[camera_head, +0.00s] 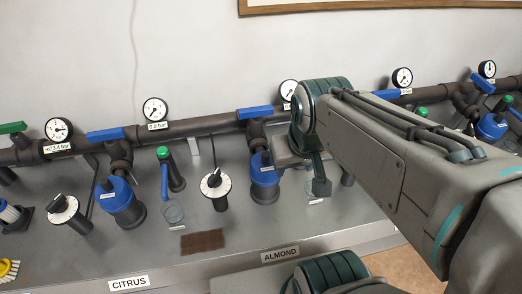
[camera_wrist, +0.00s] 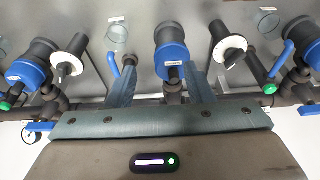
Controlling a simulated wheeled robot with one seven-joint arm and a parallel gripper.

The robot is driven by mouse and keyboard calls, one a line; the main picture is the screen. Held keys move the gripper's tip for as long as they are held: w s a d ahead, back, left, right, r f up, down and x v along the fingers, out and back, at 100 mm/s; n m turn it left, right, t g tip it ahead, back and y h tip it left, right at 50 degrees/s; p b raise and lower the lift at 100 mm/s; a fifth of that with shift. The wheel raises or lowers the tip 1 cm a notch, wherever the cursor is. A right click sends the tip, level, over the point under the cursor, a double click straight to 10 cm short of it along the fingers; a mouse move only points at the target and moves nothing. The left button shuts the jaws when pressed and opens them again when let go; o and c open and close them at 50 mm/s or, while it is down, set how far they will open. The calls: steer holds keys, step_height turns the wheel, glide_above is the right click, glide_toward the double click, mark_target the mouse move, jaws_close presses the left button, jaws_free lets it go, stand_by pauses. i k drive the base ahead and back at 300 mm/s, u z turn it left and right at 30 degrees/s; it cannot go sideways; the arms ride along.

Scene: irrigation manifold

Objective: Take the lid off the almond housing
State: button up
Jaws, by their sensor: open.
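The almond housing (camera_head: 264,190) is a dark cylinder with a blue lid (camera_head: 263,168), standing upright behind the ALMOND label (camera_head: 280,255). The lid is on it. In the wrist view a blue lid (camera_wrist: 172,50) with a small white label shows between my finger lines, on a dark housing (camera_wrist: 168,32). My gripper (camera_wrist: 160,72) is open and empty, its two fingers pointing towards that lid. In the head view my gripper (camera_head: 318,180) is just right of the almond housing, partly hidden by my arm. I cannot tell the exact gap between fingertips and lid.
A dark pipe (camera_head: 190,128) with blue valve handles and gauges runs behind. A white-dialled knob (camera_head: 215,184) stands left of the almond housing. The citrus housing (camera_head: 122,203) is further left. A brown mat (camera_head: 203,241) lies on the grey bench, with bare room around it.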

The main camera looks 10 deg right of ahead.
mark_target(262, 172)
steer(key=k, duration=0.5)
steer(key=z, duration=3.2)
steer(key=k, duration=0.95)
steer(key=u, duration=2.15)
steer(key=i, duration=0.5)
steer(key=z, duration=0.1)
